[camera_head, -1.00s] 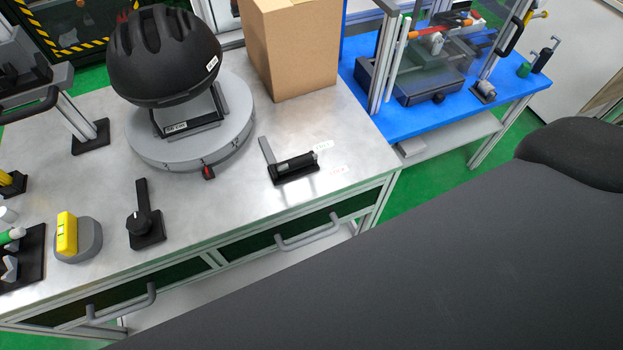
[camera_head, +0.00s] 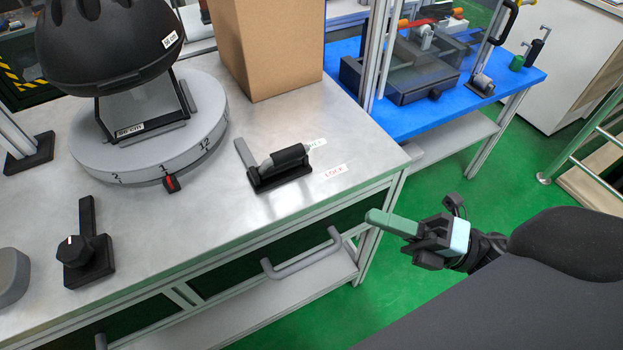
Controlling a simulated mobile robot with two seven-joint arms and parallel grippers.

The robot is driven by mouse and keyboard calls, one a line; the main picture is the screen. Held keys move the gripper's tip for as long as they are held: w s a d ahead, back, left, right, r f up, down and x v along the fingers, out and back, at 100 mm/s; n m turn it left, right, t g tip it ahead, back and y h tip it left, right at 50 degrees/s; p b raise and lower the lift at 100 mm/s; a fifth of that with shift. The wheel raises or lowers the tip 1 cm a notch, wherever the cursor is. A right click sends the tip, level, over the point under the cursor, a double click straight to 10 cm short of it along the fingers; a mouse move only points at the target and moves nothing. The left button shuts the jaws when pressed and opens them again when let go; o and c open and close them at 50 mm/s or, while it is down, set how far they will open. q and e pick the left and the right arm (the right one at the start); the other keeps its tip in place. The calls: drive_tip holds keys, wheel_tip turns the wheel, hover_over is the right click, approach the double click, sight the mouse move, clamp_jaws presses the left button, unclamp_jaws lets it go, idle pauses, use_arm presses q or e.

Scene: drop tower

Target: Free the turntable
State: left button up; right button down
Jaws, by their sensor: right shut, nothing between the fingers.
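The turntable (camera_head: 140,174) is a round grey disc with numbers on its rim, on the metal bench. It carries a black helmet (camera_head: 105,50) on a tilted stand. A red-and-black pointer (camera_head: 170,184) sits at its front edge. To its right, a small latch has a lever with a black grip (camera_head: 289,156) on a black base. My right gripper (camera_head: 380,220), with green fingers, is shut and empty, off the bench's right front edge, apart from the latch. My left gripper is out of view.
A cardboard box (camera_head: 268,50) stands behind the latch. A black knob with an upright handle (camera_head: 80,255) is at the front left. A drawer handle (camera_head: 302,254) sticks out below the bench edge. A blue table (camera_head: 408,120) stands behind right.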

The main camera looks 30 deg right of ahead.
idle(0.3)
drive_tip(key=p, duration=0.1)
approach(284, 163)
drive_tip(key=w+a, duration=0.2)
drive_tip(key=a, duration=0.2)
drive_tip(key=shift+w+a+r, duration=0.15)
drive_tip(key=shift+w+r, duration=0.4)
drive_tip(key=shift+w, duration=0.3)
drive_tip(key=shift+p, duration=0.35)
